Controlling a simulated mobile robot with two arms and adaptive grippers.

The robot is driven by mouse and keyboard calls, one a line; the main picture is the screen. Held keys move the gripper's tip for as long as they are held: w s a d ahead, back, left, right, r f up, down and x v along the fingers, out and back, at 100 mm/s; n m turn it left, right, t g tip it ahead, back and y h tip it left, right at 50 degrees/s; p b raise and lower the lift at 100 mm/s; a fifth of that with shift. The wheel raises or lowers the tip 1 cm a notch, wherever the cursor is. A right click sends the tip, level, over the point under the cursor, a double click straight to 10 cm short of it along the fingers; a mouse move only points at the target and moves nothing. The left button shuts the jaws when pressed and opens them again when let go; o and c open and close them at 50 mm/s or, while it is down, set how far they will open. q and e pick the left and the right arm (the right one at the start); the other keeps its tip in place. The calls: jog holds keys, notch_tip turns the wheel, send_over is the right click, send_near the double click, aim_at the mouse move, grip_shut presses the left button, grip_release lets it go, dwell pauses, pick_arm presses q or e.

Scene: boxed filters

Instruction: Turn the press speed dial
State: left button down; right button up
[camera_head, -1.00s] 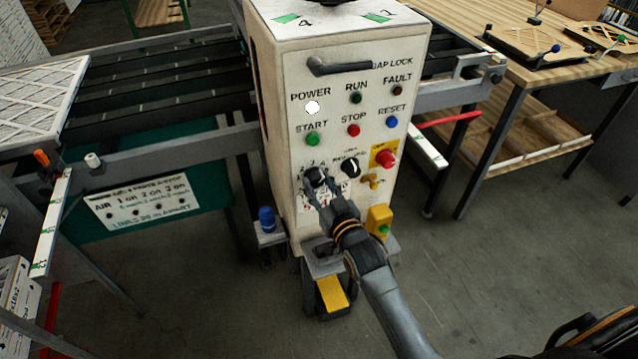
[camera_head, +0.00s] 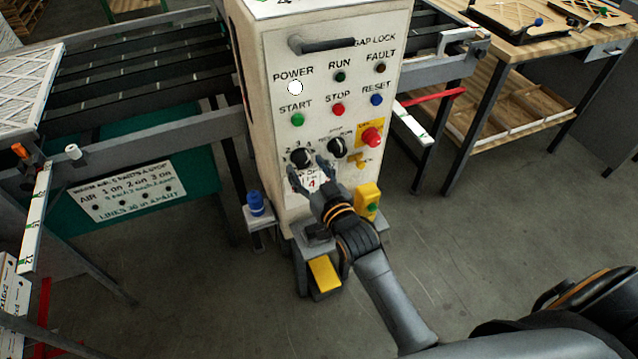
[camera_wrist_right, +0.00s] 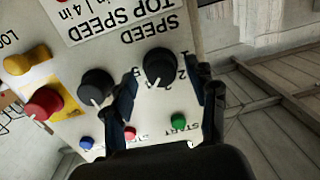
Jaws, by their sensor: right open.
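The press speed dial (camera_head: 301,157) is a round black knob at the lower left of the white control panel (camera_head: 325,115). In the right wrist view the dial (camera_wrist_right: 160,66) shows a white pointer mark, with SPEED and numbers printed around it. My right gripper (camera_head: 307,169) is open just in front of and below the dial. In the right wrist view its two fingertips (camera_wrist_right: 168,92) are spread on either side of the dial's lower part, and I see no clear contact. My left gripper is not in view.
A second black knob (camera_head: 337,147) sits right of the dial, near a red button on yellow (camera_head: 371,137). Green start (camera_head: 297,119), red stop (camera_head: 338,110) and blue reset (camera_head: 376,99) buttons are above. A yellow box (camera_head: 367,201) is at lower right.

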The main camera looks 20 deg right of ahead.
jog(key=s+d, duration=0.1)
jog(key=s, duration=0.9)
jog(key=shift+s+r, duration=0.3)
jog(key=shift+s, duration=0.05)
